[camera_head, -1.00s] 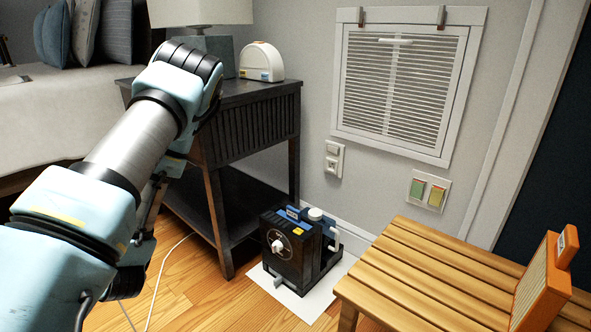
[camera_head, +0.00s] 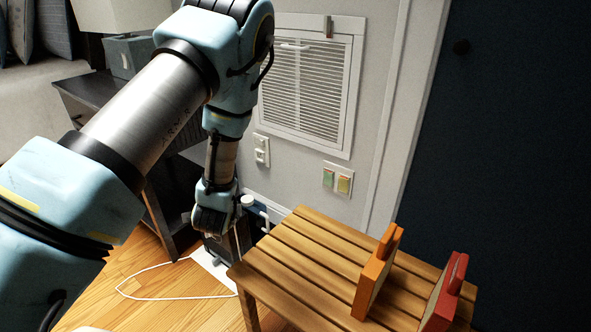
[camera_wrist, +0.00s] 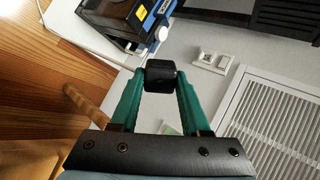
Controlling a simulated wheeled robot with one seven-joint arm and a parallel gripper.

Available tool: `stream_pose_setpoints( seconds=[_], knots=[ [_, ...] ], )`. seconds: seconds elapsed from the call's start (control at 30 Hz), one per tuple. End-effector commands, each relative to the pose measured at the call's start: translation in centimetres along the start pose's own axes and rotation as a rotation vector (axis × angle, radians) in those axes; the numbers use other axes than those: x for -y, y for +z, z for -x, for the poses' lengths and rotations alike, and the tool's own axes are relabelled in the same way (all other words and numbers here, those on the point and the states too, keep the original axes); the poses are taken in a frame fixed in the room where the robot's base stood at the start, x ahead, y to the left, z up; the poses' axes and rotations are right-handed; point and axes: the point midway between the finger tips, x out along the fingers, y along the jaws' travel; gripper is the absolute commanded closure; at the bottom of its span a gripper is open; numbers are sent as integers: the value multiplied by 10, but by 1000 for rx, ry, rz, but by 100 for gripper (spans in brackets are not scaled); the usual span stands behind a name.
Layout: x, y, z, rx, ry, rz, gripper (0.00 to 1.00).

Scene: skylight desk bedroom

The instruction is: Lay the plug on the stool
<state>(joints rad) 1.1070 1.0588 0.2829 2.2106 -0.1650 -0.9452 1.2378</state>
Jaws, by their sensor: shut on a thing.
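The stool (camera_head: 312,250) is wooden and slatted, at the lower middle right of the head view. My gripper (camera_wrist: 160,85) has green fingers shut on the plug (camera_wrist: 161,72), a small black block between their tips in the wrist view. In the head view my gripper's end (camera_head: 212,222) hangs left of the stool, near the black machine; its fingertips and the plug cannot be made out there. A white cord (camera_head: 150,268) loops over the floor below my arm.
An orange block-like object (camera_head: 373,278) and a red one (camera_head: 442,298) stand on the stool's right part; its left slats are bare. A black machine (camera_head: 232,243) is on the floor, partly hidden by my arm. A dark nightstand (camera_head: 85,95) stands behind my arm. The wall has a vent (camera_head: 305,85).

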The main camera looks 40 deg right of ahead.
Motion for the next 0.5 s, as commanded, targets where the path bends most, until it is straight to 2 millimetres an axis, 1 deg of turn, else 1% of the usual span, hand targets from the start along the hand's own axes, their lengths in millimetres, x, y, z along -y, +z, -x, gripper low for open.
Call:
stream_pose_setpoints(
  seconds=[0.03,0.07,0.1,0.17,0.2,0.3,0.33,0.4,0.5],
  knots=[
    [18,-29,13,-63,39,-45,100],
    [21,-45,18,-100,71,-79,100],
    [25,-66,24,-149,110,-126,100],
    [32,-95,36,-218,168,-199,100],
    [36,-113,44,-261,204,-249,100],
    [46,-149,64,-354,280,-369,100],
    [49,-158,69,-377,302,-401,100],
    [52,-173,78,-419,337,-465,100],
    [55,-186,86,-456,370,-525,100]
  ],
)
